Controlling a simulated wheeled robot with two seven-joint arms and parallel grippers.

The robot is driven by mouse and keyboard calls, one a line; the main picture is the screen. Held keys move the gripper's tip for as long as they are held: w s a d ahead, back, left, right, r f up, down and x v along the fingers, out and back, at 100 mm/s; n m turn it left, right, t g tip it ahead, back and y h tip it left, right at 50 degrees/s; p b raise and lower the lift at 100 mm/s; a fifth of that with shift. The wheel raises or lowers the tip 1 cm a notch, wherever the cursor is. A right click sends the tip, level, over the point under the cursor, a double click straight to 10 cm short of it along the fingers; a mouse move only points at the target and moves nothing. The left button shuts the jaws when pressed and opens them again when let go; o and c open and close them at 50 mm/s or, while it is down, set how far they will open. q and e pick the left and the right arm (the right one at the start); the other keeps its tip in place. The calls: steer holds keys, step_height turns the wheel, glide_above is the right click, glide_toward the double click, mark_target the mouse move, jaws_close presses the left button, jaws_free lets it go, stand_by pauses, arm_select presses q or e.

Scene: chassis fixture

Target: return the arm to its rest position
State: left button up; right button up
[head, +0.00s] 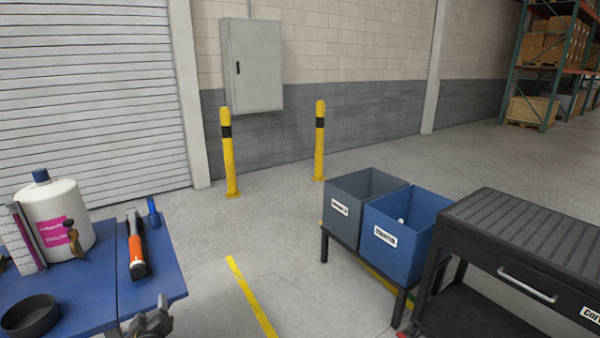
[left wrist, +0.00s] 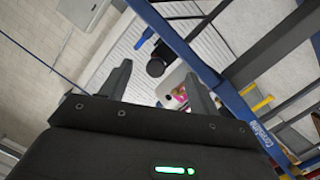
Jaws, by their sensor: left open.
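My left gripper (left wrist: 157,76) shows in the left wrist view, its two dark fingers spread apart with nothing held between them. Beyond the fingers, at some distance, are a whitish object with a pink patch (left wrist: 178,94) and a small dark round thing (left wrist: 155,68). No gripper shows clearly in the head view. My right gripper is in neither view.
A blue-topped bench (head: 95,275) at left bears a white jug (head: 62,215), an orange-and-black tool (head: 137,250) and a black ring (head: 30,315). Grey (head: 340,215) and blue (head: 400,262) bins stand beside a black cart (head: 500,255). Blue frame bars (left wrist: 205,70) cross the wrist view.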

arm_select(q)
steer(key=s+d+f+m+g+h, duration=0.4)
steer(key=s+d+f+m+h, duration=0.3)
steer(key=s+d, duration=0.55)
steer(key=s+d+f+m+g, duration=0.1)
steer(key=s+d+m+g, duration=0.1)
steer(key=s, duration=0.5)
steer(key=s+d+f+m+g+h, duration=0.1)
steer(key=s+f+m+g, duration=0.15)
steer(key=s, duration=0.35)
steer(key=s+d+f+m+g, duration=0.1)
steer(key=s+d+m+g, duration=0.1)
steer(key=s, duration=0.5)
step_height(320, 180, down, 25)
steer(key=s+g, duration=0.2)
steer(key=s+a+f, duration=0.2)
steer(key=s+f, duration=1.4)
steer(key=shift+s+a+f+m+g, duration=0.15)
steer(key=shift+a+f+m+g, duration=0.1)
steer(key=shift+m+g, duration=0.2)
